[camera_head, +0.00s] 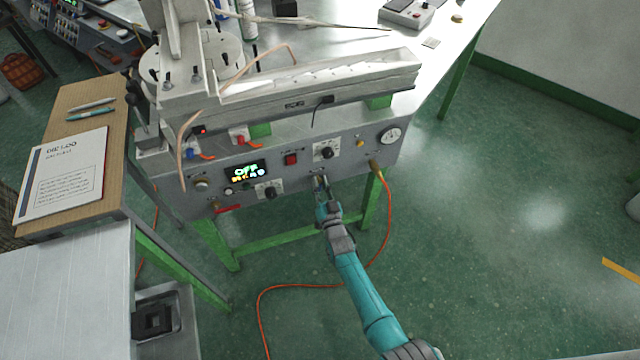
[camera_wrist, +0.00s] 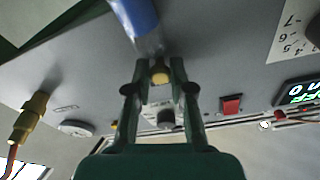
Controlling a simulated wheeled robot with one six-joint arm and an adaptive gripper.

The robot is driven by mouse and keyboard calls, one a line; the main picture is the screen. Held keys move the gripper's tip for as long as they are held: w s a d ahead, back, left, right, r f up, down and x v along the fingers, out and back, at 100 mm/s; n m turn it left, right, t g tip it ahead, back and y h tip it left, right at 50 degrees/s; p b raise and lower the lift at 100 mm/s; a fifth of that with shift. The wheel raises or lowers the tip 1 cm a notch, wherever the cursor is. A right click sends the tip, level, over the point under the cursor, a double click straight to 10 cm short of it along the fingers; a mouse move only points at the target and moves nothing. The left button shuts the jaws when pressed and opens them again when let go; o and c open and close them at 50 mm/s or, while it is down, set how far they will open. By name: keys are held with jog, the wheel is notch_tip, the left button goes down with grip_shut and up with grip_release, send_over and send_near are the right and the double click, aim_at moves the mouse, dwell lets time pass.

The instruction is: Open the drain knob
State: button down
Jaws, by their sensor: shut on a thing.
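My gripper (camera_head: 322,186) reaches up to the lower front panel of the wax machine (camera_head: 300,190), below a black knob. In the wrist view my gripper (camera_wrist: 161,64) has its two fingers close on both sides of a small brass-coloured piece (camera_wrist: 160,74). A metal stem with a blue handle (camera_wrist: 136,18) runs from it to the top of that view. I take this piece and handle as the drain knob; the fingers are shut on it. In the head view the fingers largely hide it, so its turn angle cannot be told.
Near it on the panel are a black knob (camera_head: 326,150), a red switch (camera_head: 291,159), a lit display (camera_head: 247,172) and a round gauge (camera_head: 390,136). An orange hose (camera_head: 388,215) hangs from a brass fitting just right of my gripper. Open floor lies at right.

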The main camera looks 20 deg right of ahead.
jog(key=shift+f+n+y, duration=0.1)
jog(key=shift+n+y, duration=0.4)
jog(key=shift+n, duration=1.4)
jog(key=c, duration=1)
grip_release()
jog(key=s, duration=0.4)
jog(key=s+f, duration=0.1)
jog(key=s, duration=0.3)
jog(key=s+f, duration=0.1)
jog(key=s, duration=0.3)
jog(key=shift+d, duration=0.15)
jog(key=shift+w, duration=0.1)
